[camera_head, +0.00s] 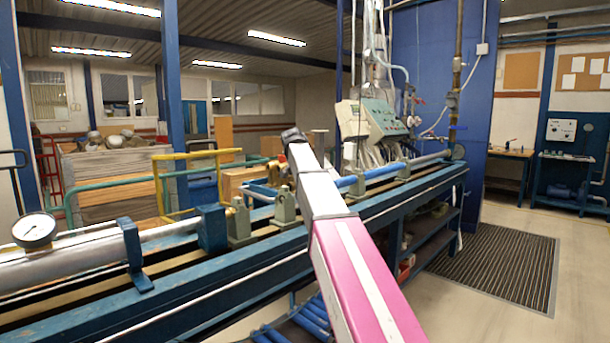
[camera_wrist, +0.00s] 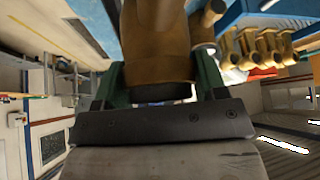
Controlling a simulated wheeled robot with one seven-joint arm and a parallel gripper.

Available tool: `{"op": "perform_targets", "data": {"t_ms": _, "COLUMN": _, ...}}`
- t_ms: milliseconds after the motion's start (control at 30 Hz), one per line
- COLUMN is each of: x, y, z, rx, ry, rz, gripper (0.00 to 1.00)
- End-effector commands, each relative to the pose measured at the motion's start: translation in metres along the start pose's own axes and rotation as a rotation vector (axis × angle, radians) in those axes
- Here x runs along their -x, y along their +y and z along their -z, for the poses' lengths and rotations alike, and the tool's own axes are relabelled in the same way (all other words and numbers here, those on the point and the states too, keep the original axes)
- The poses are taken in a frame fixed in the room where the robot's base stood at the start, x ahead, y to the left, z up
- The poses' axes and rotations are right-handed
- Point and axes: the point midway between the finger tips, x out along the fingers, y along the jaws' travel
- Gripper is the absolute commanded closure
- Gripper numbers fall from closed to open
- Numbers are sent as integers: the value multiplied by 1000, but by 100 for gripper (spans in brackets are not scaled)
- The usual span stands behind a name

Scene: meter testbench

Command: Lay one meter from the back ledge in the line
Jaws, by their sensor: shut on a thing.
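My gripper (camera_wrist: 155,85) is shut on a brass meter (camera_wrist: 155,40), whose body sits between the two green fingers in the wrist view. The meter's far end runs out of the top of that picture. Several more brass meters (camera_wrist: 268,48) stand in a row beside a blue surface (camera_wrist: 232,14) at the upper right. In the head view my arm reaches over the bench, and its dark end hides the gripper and the held meter. The line (camera_head: 90,258) is a grey pipe along the bench, with grey-green supports (camera_head: 239,224) near the middle.
The blue bench (camera_head: 250,270) runs from lower left to right. A round gauge (camera_head: 34,230) stands on the line at left. A yellow frame (camera_head: 187,185) rises behind the bench. A grey-green control box (camera_head: 373,120) stands behind the line, right of my arm.

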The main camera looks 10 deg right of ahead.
Motion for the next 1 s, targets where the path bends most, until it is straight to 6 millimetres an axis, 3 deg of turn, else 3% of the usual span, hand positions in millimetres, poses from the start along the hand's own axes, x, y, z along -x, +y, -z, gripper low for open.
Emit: {"op": "perform_targets", "data": {"t_ms": 1000, "x": -2, "y": 0, "z": -6, "rx": 0, "ry": 2, "rz": 0, "gripper": 84}}
